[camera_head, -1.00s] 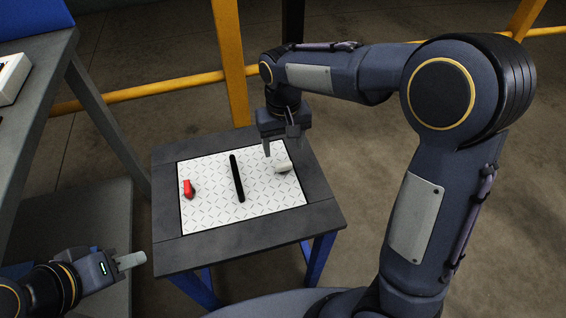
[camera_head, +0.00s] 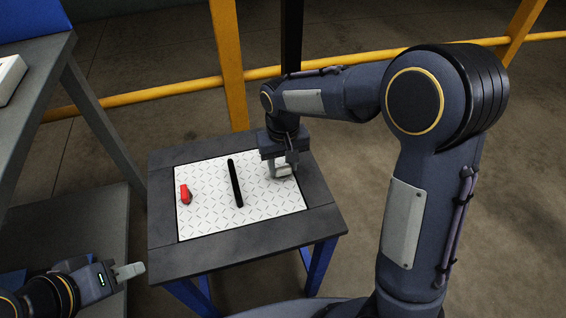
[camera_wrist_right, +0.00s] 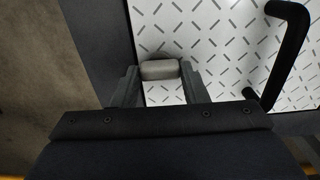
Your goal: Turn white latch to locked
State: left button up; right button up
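The white latch (camera_head: 283,172) sits at the right side of the patterned white plate (camera_head: 213,217), partly hidden by my right gripper in the head view. In the right wrist view the latch (camera_wrist_right: 160,69) looks grey in shadow and lies between the two fingertips. My right gripper (camera_wrist_right: 160,80) is lowered over it, fingers apart, one on each side. A slim gap seems to show beside the latch; firm contact is not visible. My left gripper (camera_head: 130,271) is far from the plate at the lower left, and its opening cannot be made out.
A red latch (camera_head: 185,194) is at the plate's left side. A black bar handle (camera_head: 235,183) stands mid-plate, left of my right gripper; it also shows in the wrist view (camera_wrist_right: 287,55). The plate lies in a dark table (camera_head: 240,250). A grey bench (camera_head: 35,75) stands at left.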

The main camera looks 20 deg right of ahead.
jog(key=shift+c, duration=1)
jog(key=shift+r, duration=0.1)
jog(key=shift+r+m+p, duration=0.1)
jog(key=shift+m+p, duration=1)
jog(key=shift+m, duration=0.1)
jog(key=m+p, duration=0.4)
jog(key=m, duration=0.2)
jog(key=m+p, duration=0.4)
jog(key=m, duration=0.1)
jog(key=shift+m, duration=0.4)
jog(key=shift+m+p, duration=1.4)
jog(key=shift+m, duration=0.4)
